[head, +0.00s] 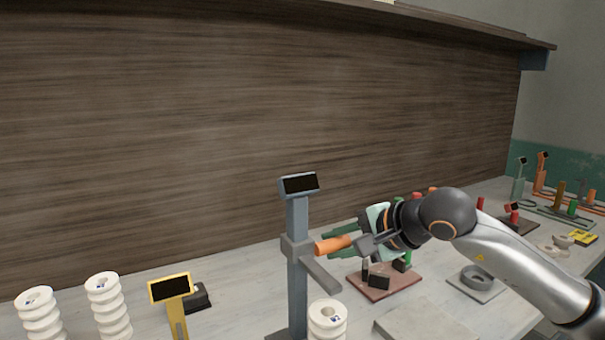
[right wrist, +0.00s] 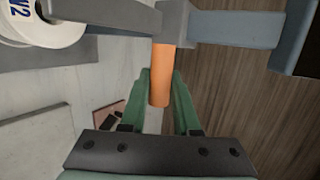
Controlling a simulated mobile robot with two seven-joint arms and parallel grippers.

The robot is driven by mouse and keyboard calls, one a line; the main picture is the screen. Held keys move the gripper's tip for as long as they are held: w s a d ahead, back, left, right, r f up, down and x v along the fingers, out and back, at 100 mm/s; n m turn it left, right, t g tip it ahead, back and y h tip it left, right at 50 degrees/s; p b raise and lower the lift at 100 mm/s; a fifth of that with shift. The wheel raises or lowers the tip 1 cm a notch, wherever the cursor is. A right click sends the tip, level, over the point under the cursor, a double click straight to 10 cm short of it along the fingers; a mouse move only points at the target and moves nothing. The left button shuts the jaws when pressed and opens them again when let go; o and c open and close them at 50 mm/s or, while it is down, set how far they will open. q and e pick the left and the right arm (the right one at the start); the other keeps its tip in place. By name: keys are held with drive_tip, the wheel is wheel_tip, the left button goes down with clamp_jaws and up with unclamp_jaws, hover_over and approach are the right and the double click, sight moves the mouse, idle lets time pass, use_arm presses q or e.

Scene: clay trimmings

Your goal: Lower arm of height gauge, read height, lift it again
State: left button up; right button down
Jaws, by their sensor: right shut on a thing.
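The height gauge (head: 297,220) is a blue-grey column with a tilted, dark display (head: 300,184) on top; no digits are legible. Its measuring arm (head: 321,274) sticks out from a carriage partway up the column. An orange handle (head: 331,245) projects from the carriage. My right gripper (head: 344,241) is shut on this handle, whose end shows between the green fingers in the right wrist view (right wrist: 160,85). A white ribbed piece marked 2 (head: 327,318) stands beside the gauge, below the arm in the picture. Whether the arm touches it cannot be told. My left gripper is out of view.
More white ribbed pieces (head: 108,305) stand at the left, near a yellow stand with a dark display (head: 171,289). A reddish-brown board with dark blocks (head: 385,282) and a grey ring on a plate (head: 477,280) lie right of the gauge. A wooden panel (head: 200,130) rises behind.

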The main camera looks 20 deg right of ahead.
drive_tip(key=shift+r+p, duration=0.9)
drive_tip(key=shift+r, duration=0.7)
drive_tip(key=shift+r+p, duration=0.55)
drive_tip(key=shift+r, duration=0.15)
unclamp_jaws()
drive_tip(key=shift+f, duration=0.15)
drive_tip(key=b+v, duration=0.1)
drive_tip(key=v, duration=0.7)
